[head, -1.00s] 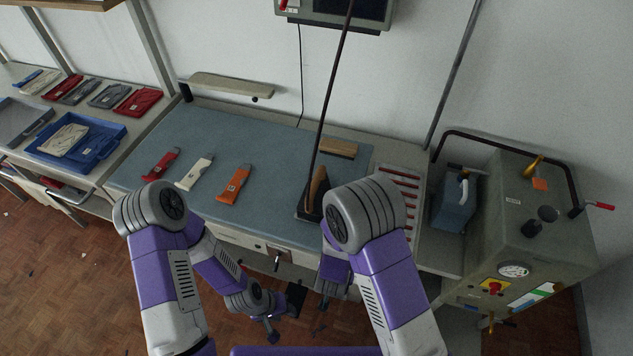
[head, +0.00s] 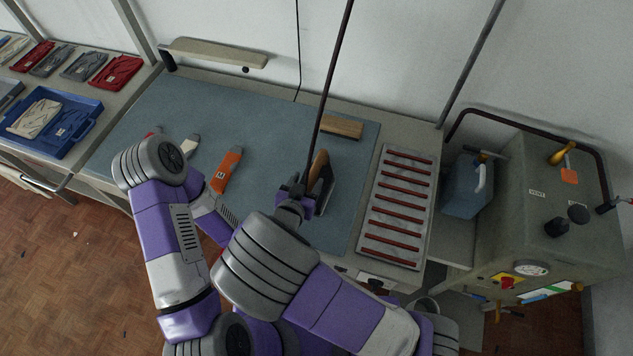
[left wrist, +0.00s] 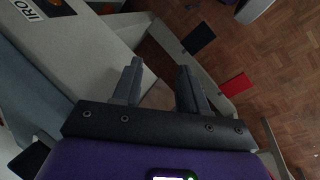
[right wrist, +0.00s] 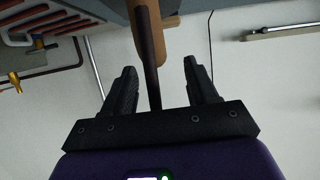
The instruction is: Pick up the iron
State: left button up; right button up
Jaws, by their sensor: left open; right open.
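The iron (head: 328,192), dark with a tan wooden handle (head: 319,170), stands on the blue mat (head: 270,120). A dark hose (head: 331,80) rises from beside it. My right gripper (head: 295,192) is just left of the iron, its fingers partly hidden by its own wrist. In the right wrist view, that gripper (right wrist: 160,70) is open; the hose (right wrist: 149,55) crosses between its fingers and the handle (right wrist: 167,28) lies beyond the tips. I cannot tell whether they touch. My left gripper (left wrist: 162,75) is open and empty over the floor, hidden in the head view.
A slatted rest (head: 398,205) is right of the mat, with a blue canister (head: 466,190) and grey boiler unit (head: 545,210) beyond. A wooden block (head: 341,126) lies behind the iron. An orange tool (head: 227,170) lies left of it.

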aim_at(314, 174)
jog(key=x, duration=0.5)
jog(key=shift+s+d+f, duration=0.1)
jog(key=shift+d, duration=0.2)
grip_shut()
dwell(1.0)
jog(key=shift+r, duration=0.2)
